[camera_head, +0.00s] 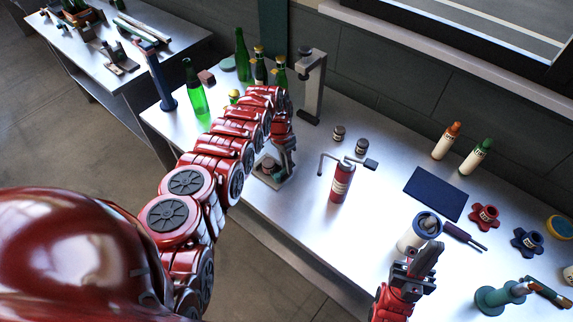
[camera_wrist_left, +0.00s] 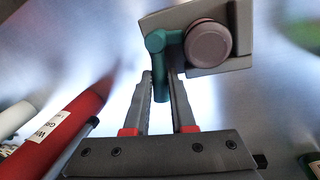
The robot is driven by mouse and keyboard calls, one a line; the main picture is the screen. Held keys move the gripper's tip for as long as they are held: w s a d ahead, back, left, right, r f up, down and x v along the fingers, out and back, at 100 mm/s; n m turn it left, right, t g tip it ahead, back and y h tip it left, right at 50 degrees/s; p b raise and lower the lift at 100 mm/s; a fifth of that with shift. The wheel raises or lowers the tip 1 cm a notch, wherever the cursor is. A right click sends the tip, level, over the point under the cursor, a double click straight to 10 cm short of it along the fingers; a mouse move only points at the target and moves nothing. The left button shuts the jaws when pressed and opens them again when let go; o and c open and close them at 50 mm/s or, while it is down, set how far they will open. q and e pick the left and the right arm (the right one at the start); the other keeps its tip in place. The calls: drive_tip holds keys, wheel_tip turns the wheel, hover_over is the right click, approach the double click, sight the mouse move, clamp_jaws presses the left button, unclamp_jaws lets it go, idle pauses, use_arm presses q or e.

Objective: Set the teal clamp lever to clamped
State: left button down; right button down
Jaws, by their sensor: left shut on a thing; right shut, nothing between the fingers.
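The teal clamp lever (camera_wrist_left: 163,85) shows in the left wrist view, hanging from its pivot at the edge of a grey clamp block with a round brownish-pink disc (camera_wrist_left: 207,43). My left gripper (camera_wrist_left: 161,90) is shut on the lever, one finger on each side of it. In the head view the clamp base (camera_head: 268,181) stands near the front edge of the table; my left gripper (camera_head: 284,165) reaches down to it and hides the lever.
A red bottle with a bent handle (camera_head: 341,183) stands just right of the clamp. A grey post stand (camera_head: 313,90) and several green bottles (camera_head: 243,55) are behind. A dark blue mat (camera_head: 436,193), knobs and a teal tool (camera_head: 496,298) lie to the right.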

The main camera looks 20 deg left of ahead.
idle(0.6)
use_arm(q)
drive_tip(key=shift+f+m+b, duration=0.1)
drive_tip(key=shift+m+b, duration=0.25)
drive_tip(key=shift+m, duration=0.05)
drive_tip(key=shift+s+d+m, duration=0.1)
drive_tip(key=shift+d+m, duration=0.1)
drive_tip(key=shift+m, duration=0.3)
drive_tip(key=c, duration=1)
unclamp_jaws()
drive_tip(key=shift+r, duration=0.2)
